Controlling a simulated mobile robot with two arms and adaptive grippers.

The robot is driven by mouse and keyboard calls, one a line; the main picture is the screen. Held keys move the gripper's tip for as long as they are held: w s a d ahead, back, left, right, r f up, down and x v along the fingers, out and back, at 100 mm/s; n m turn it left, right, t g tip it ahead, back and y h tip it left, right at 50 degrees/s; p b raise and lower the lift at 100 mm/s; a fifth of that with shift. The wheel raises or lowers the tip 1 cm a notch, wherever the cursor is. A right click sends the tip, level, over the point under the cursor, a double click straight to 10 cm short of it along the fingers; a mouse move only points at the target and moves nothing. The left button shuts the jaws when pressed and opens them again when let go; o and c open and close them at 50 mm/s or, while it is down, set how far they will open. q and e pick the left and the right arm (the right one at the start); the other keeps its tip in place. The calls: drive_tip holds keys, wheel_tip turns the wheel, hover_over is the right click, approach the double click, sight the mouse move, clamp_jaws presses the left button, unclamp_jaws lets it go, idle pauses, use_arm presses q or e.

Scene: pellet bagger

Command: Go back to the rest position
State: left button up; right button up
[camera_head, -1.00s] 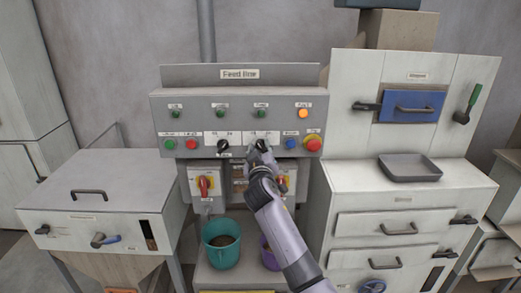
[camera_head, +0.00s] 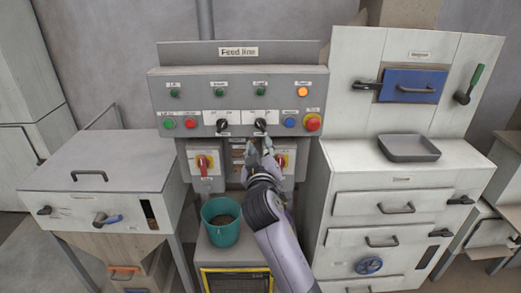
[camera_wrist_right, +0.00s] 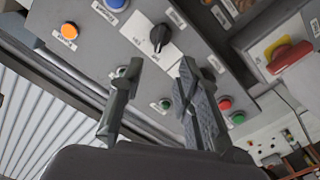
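My right gripper (camera_head: 264,152) is in front of the grey "Feed line" panel (camera_head: 362,84), just below the right black rotary knob (camera_head: 260,124). It does not touch the knob in the head view. In the right wrist view, the two fingers of my right gripper (camera_wrist_right: 160,68) stand apart with nothing between them. A black knob (camera_wrist_right: 159,38) shows beyond them on the panel. My left gripper is not in view.
A left black knob (camera_head: 222,125), a red button (camera_head: 312,122) and red-yellow switches (camera_head: 204,163) are close to my right arm. A teal bucket (camera_head: 221,232) stands below. A grey tray (camera_head: 409,148) lies on the right cabinet (camera_head: 350,165).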

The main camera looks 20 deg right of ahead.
drive_tip(key=shift+s, duration=0.3)
drive_tip(key=s+a+f+n+g+y, duration=0.1)
drive_tip(key=s+f+g, duration=0.1)
drive_tip(key=f, duration=0.9)
drive_tip(key=s+a+f+g+y, duration=0.1)
drive_tip(key=s+f+g+y, duration=0.1)
drive_tip(key=f, duration=1)
drive_tip(key=s+a+f+n+g+y, duration=0.1)
drive_tip(key=s+f+g, duration=0.1)
drive_tip(key=f, duration=0.9)
drive_tip(key=s+d+f+g, duration=0.1)
drive_tip(key=s+f+g, duration=0.1)
drive_tip(key=s+f, duration=0.7)
drive_tip(key=s+f+g, duration=0.2)
drive_tip(key=s+f, duration=0.4)
drive_tip(key=f, duration=0.5)
drive_tip(key=s+d+f+m+g, duration=0.1)
drive_tip(key=s+f, duration=0.4)
drive_tip(key=s, duration=0.7)
drive_tip(key=s+d+f+g, duration=0.3)
drive_tip(key=s+f, duration=0.3)
drive_tip(key=s, duration=0.7)
drive_tip(key=s+d+f+m+g+y, duration=0.1)
drive_tip(key=s+f, duration=0.4)
drive_tip(key=s, duration=0.7)
drive_tip(key=shift+s+d+f+m+g, duration=0.2)
drive_tip(key=shift+s+d+m+g, duration=0.15)
drive_tip(key=shift+d+g, duration=0.3)
